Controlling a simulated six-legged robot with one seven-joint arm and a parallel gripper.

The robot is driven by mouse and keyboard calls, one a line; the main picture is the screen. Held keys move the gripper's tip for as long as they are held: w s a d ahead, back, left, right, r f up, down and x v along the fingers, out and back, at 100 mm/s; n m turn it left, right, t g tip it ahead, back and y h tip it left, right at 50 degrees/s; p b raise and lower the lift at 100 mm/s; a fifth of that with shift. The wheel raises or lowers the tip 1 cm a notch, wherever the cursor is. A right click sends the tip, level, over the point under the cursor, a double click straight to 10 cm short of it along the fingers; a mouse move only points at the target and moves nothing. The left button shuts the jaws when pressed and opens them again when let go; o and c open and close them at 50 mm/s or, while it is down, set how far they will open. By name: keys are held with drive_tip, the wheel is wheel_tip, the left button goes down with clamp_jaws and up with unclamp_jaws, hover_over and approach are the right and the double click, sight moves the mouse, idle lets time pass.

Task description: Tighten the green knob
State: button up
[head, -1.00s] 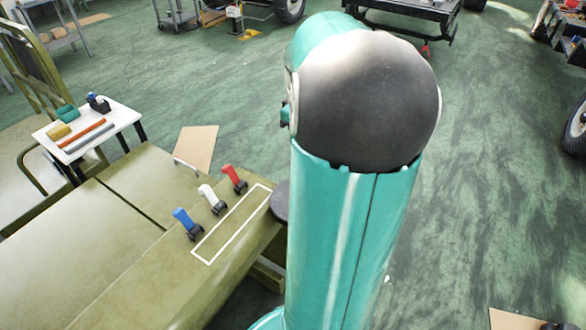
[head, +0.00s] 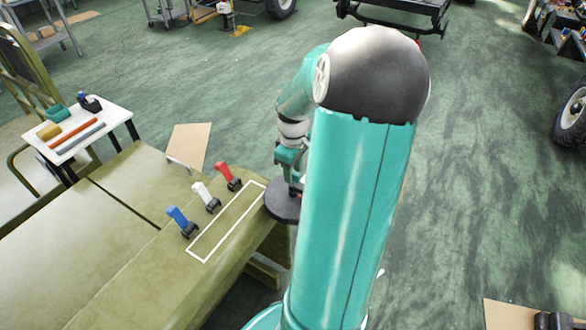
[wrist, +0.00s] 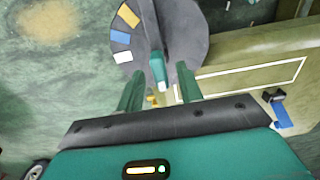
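A dark round disc (head: 280,207) sits at the right end of the olive panel in the head view. In the wrist view the disc (wrist: 190,30) bears orange, blue and white patches. A dark raised bar with a green end, seemingly the green knob (wrist: 158,72), stands out from the disc. My gripper (wrist: 160,78) is open, its two green fingers apart on either side of the green end; contact cannot be told. In the head view my gripper (head: 293,183) is over the disc, partly hidden by my arm.
Blue (head: 181,221), white (head: 205,197) and red (head: 227,176) levers stand beside a white outlined rectangle (head: 227,222) on the panel, left of the disc. A small white table (head: 95,125) with several items is farther left. Green floor lies open behind.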

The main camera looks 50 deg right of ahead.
clamp_jaws()
drive_tip(key=shift+m, duration=0.4)
drive_tip(key=m, duration=0.3)
drive_tip(key=shift+m, duration=0.3)
drive_tip(key=m, duration=0.9)
drive_tip(key=shift+m, duration=2.3)
